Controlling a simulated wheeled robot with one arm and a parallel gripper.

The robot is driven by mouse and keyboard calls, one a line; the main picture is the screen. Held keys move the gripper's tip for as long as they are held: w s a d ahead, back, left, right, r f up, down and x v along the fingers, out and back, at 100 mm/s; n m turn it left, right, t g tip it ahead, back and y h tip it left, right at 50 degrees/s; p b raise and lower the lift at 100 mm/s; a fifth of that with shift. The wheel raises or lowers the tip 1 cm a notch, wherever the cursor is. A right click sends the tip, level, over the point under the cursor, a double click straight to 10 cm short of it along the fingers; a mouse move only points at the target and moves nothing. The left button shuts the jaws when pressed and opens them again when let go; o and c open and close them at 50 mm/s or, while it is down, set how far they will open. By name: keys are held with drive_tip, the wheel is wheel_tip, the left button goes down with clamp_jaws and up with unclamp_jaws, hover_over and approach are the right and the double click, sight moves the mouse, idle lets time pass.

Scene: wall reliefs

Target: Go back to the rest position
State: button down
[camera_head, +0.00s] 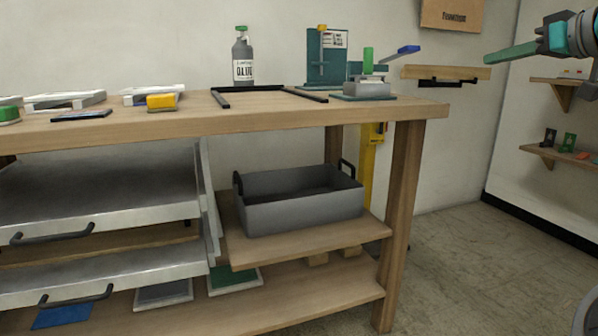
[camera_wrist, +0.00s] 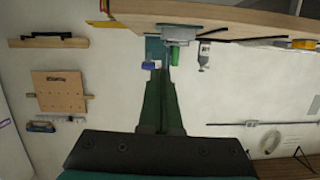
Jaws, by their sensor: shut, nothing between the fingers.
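My gripper (camera_head: 512,54) shows at the upper right in the head view, on the end of my teal and grey arm. Its long green fingers point left, in the air to the right of the workbench. In the wrist view the fingers of my gripper (camera_wrist: 167,72) reach up the middle of the picture and lie together, with nothing held. The wrist picture shows the room upside down. The rest of my arm is cut off by the right edge of the head view.
The workbench (camera_head: 270,116) holds a grey bottle (camera_head: 243,62), a clamp-like device (camera_head: 366,88) and a yellow block (camera_head: 161,102). A grey bin (camera_head: 300,212) sits on its lower shelf. A wooden wall shelf (camera_head: 446,72) is left of my gripper. Open floor (camera_head: 470,270) lies right of the bench.

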drive_tip(key=s+a+f+g, duration=0.2)
drive_tip(key=a+f+g, duration=0.3)
drive_tip(key=a+f, duration=0.95)
drive_tip(key=s+a+f+m+g, duration=0.1)
drive_tip(key=s+a+f+g, duration=0.1)
drive_tip(key=s+a+f, duration=0.3)
drive_tip(key=s+a+f+g, duration=0.2)
drive_tip(key=s+a+f, duration=0.1)
drive_tip(key=a+f, duration=0.3)
drive_tip(key=s+d+f+m+g+h, duration=0.2)
drive_tip(key=s+f+g+h, duration=0.1)
drive_tip(key=s+f, duration=1)
drive_tip(key=s+d+f+m+g+h, duration=0.15)
drive_tip(key=s+f+g, duration=0.25)
drive_tip(key=s+f, duration=0.95)
wheel_tip(320, 180, up, 13)
drive_tip(key=h+p, duration=0.1)
drive_tip(key=p, duration=1.2)
drive_tip(key=shift+s+d+r, duration=0.2)
drive_tip(key=shift+s+d, duration=0.25)
drive_tip(key=shift+n, duration=0.25)
drive_tip(key=shift+a, duration=0.15)
